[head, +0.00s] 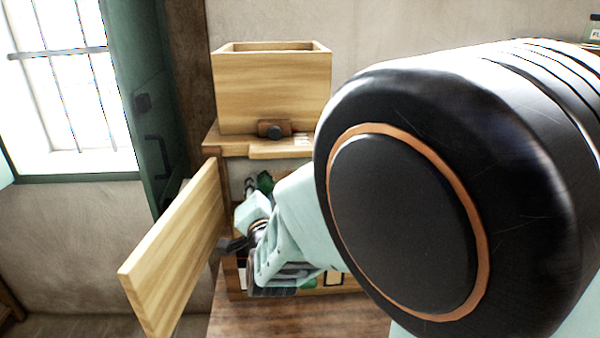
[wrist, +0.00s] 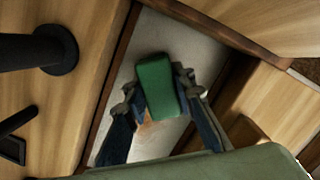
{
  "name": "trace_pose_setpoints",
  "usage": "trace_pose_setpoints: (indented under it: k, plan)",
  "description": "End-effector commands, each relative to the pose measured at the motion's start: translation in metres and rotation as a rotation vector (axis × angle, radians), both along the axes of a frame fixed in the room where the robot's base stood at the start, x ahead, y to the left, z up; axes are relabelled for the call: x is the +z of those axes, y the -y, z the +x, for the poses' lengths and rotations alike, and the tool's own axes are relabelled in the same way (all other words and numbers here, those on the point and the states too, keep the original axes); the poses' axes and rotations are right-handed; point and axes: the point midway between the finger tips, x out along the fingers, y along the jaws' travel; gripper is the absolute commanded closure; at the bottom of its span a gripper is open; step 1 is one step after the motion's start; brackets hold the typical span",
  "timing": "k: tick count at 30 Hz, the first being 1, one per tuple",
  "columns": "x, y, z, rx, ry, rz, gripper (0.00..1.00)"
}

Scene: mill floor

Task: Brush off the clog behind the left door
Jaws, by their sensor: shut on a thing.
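The left door (head: 175,260) is a pale wooden panel that stands swung open at the left of the cabinet (head: 216,148). My gripper (wrist: 156,88) is at the cabinet's opening, shut on a green block (wrist: 154,80), which looks like the brush. Its bristles cannot be made out. Behind it in the wrist view is a pale grey inner surface (wrist: 190,45) with a small orange-brown patch (wrist: 147,130), possibly the clog or residue from it. The block partly covers this area, so I cannot tell whether it touches the surface. In the head view my arm hides most of the cabinet front.
An open-topped wooden box (head: 270,90) sits on the cabinet, above a dark knob (head: 274,131). A green shutter (head: 145,110) and a barred window (head: 70,80) are at the left. In the wrist view, wooden walls closely flank the opening, with a black knob (wrist: 50,50) at left.

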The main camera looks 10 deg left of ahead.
Motion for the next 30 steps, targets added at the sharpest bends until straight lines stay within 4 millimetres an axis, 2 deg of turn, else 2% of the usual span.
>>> trace_pose_setpoints:
  k: [8,18,26,30]
  plan:
    - [0.000,0.001,0.004,-0.001,0.002,0.001,0.96]
    - [-0.002,0.027,0.009,-0.002,0.002,0.003,0.96]
    - [0.000,0.036,0.011,0.000,0.002,0.002,0.96]
    - [-0.002,0.047,0.014,-0.002,0.004,0.002,0.96]
